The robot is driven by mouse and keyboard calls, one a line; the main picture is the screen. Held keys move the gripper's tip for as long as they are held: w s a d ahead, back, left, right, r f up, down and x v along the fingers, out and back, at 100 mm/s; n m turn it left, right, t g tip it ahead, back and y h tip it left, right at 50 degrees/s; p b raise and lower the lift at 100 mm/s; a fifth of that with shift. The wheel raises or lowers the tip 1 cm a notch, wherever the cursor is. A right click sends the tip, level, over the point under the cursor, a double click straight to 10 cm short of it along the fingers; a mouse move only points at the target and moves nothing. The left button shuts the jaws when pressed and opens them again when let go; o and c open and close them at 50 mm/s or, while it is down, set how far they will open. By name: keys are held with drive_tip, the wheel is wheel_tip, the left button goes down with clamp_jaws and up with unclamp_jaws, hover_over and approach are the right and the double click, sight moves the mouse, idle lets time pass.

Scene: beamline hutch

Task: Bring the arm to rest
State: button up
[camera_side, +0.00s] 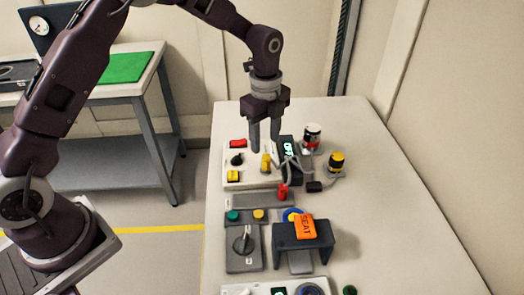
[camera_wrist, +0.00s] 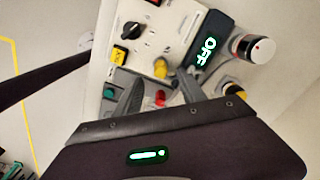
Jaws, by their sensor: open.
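My gripper (camera_side: 264,134) points down over the far part of the white table (camera_side: 375,200). A yellow knob (camera_side: 266,163) stands beside the fingers. In the wrist view the fingers (camera_wrist: 158,97) show below the yellow knob (camera_wrist: 161,68). Whether the fingers touch anything I cannot tell.
A dark display (camera_wrist: 209,47) reads OFF. Two capped cylinders, red-white (camera_side: 312,137) and yellow-black (camera_side: 336,162), stand right of it. The table's right side is clear.

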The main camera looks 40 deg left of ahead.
drive_tip(key=s+a+r+n+t, duration=0.1)
drive_tip(key=s+r+n+t, duration=0.1)
drive_tip(key=s+r+n, duration=0.45)
drive_tip(key=s+a+r+n+t, duration=0.1)
drive_tip(key=s+a+r+n, duration=0.15)
drive_tip(key=s+r, duration=0.7)
drive_tip(key=s+r+n+t, duration=0.2)
drive_tip(key=s+n, duration=0.8)
drive_tip(key=s, duration=0.5)
drive_tip(key=shift+a+r+n+t, duration=0.3)
drive_tip(key=shift+a+r, duration=0.05)
drive_tip(key=shift+r, duration=0.1)
